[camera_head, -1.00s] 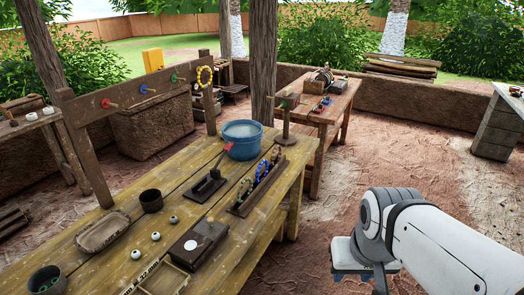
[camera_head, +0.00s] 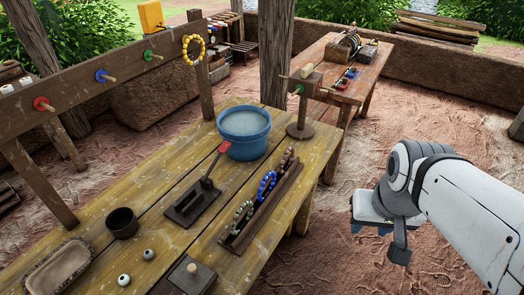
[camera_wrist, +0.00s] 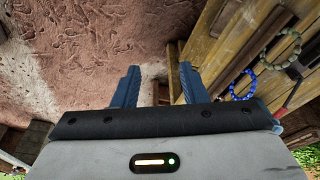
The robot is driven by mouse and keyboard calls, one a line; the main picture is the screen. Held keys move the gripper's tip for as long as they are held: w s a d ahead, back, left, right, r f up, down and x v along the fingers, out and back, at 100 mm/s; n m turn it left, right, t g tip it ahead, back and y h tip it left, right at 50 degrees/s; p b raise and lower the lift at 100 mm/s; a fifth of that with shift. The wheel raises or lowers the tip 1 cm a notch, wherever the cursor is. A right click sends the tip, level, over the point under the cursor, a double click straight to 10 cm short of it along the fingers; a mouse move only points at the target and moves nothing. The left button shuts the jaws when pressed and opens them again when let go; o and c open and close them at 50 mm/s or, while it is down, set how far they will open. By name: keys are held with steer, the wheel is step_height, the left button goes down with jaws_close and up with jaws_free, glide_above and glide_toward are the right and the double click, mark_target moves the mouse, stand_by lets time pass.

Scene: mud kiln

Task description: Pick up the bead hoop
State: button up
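Several bead hoops show. A yellow bead hoop (camera_head: 194,48) hangs at the upright post at the right end of the peg rail. A blue bead hoop (camera_head: 267,186), a grey-green bead hoop (camera_head: 243,214) and a brownish bead hoop (camera_head: 287,160) stand in a slotted wooden rack (camera_head: 260,210) on the table. The wrist view shows the blue hoop (camera_wrist: 243,84) and the grey-green hoop (camera_wrist: 281,50) at right. My gripper (camera_wrist: 159,72) has its two blue fingers apart with nothing between them. In the head view it hangs right of the table, away from the hoops.
The plank table (camera_head: 150,225) also holds a blue bucket (camera_head: 244,140), a dark cup (camera_head: 122,223), a shallow tray (camera_head: 58,268) and a tool with a red tip (camera_head: 195,200). A wooden stand (camera_head: 301,105) rises behind the rack. Open dirt floor lies right of the table.

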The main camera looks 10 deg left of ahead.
steer(key=m+g+y, duration=0.1)
steer(key=m+g, duration=0.1)
steer(key=m, duration=0.4)
glide_above(247, 202)
steer(key=d, duration=0.1)
step_height(247, 202, down, 7)
steer(key=f, duration=0.5)
steer(key=a+f, duration=0.1)
steer(key=f, duration=0.1)
steer(key=shift+w+f, duration=0.15)
steer(key=shift+w, duration=0.1)
steer(key=shift+a+f, duration=0.1)
steer(key=shift+f, duration=0.2)
steer(key=shift+c, duration=0.2)
jaws_close()
